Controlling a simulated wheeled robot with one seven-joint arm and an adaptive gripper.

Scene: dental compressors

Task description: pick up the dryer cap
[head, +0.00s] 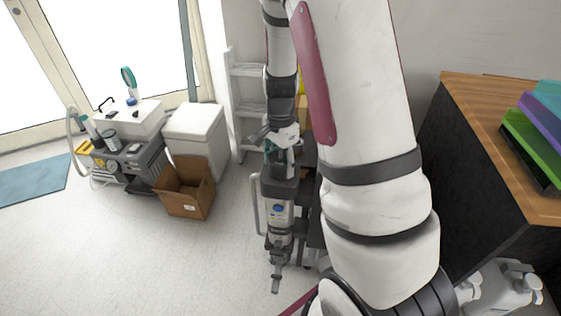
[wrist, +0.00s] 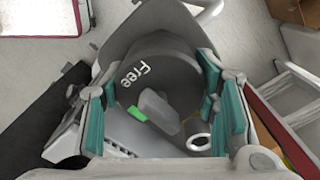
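In the wrist view a dark grey round cap (wrist: 160,62) with the word "Free" on it lies between the finger pads; I take it to be the dryer cap. A grey lever-like part (wrist: 158,106) with a green end sits just in front of it. My gripper (wrist: 160,88) is open, with teal pads on both sides of the cap and no clear contact. In the head view my gripper (head: 283,142) is over the top of a tall grey unit (head: 279,205). The cap cannot be made out there.
A white ring (wrist: 198,142) shows below the cap. A white shelf rack (head: 248,105) stands behind the unit. An open cardboard box (head: 187,190), a white cabinet (head: 196,135) and a grey compressor cart (head: 125,160) stand left. A wood-topped counter (head: 490,115) is right. Floor at front left is clear.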

